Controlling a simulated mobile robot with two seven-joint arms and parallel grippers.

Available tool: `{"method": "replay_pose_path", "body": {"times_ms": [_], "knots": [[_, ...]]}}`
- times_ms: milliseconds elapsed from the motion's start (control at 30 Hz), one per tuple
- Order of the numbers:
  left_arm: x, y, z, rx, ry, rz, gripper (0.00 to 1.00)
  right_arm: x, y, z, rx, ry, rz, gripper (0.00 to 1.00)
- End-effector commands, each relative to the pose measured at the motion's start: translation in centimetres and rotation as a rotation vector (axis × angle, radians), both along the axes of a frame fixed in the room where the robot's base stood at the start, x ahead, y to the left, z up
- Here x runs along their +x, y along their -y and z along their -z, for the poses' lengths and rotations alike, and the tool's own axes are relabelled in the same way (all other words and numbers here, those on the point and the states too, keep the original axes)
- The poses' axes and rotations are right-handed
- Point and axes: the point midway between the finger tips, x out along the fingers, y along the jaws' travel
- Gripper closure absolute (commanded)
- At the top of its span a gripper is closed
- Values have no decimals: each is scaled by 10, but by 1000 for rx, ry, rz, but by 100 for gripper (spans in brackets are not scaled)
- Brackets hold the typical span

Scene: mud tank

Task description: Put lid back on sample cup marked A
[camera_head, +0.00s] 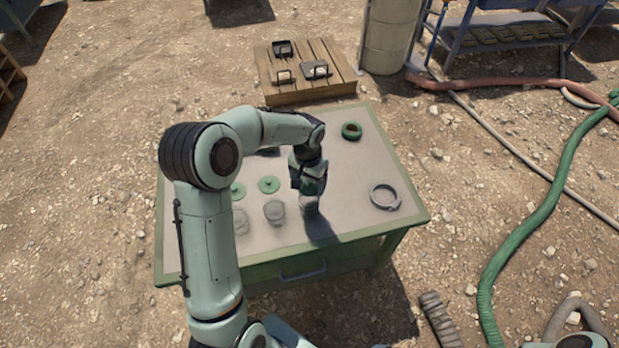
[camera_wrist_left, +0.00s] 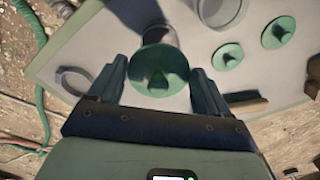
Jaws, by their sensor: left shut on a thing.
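My left gripper (camera_head: 308,190) points down over the table and is shut on a green lid. In the left wrist view the lid (camera_wrist_left: 158,72) sits between the two fingers (camera_wrist_left: 155,92). A clear cup (camera_head: 310,206) stands directly below the gripper; its glass also shows behind the lid in the left wrist view (camera_wrist_left: 160,35). I cannot tell whether the lid touches its rim. Two more clear cups (camera_head: 274,211) (camera_head: 240,222) stand to the left, with green knobbed lids (camera_head: 269,184) (camera_head: 238,190) lying behind them. No letter A is legible. My right gripper is out of view.
The green-edged table (camera_head: 345,228) has free room at its right, around a grey ring clamp (camera_head: 385,196) and a green roll (camera_head: 351,131). A dark-edged block (camera_wrist_left: 245,102) lies near the lids. A wooden pallet (camera_head: 300,92) stands behind; hoses (camera_head: 530,225) lie at right.

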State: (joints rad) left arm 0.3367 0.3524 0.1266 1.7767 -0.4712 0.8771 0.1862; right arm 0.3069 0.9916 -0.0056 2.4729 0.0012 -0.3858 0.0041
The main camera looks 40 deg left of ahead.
Motion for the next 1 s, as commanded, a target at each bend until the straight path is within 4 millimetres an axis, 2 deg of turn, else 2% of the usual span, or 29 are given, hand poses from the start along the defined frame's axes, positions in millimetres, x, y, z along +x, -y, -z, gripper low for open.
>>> {"method": "replay_pose_path", "body": {"times_ms": [267,700,1000], "knots": [[-2,-1,16,0,-3,-1,50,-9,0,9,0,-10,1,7],[-2,0,58,1,-3,-1,50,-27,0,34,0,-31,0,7],[-1,0,64,0,-1,0,50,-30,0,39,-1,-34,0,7]]}}
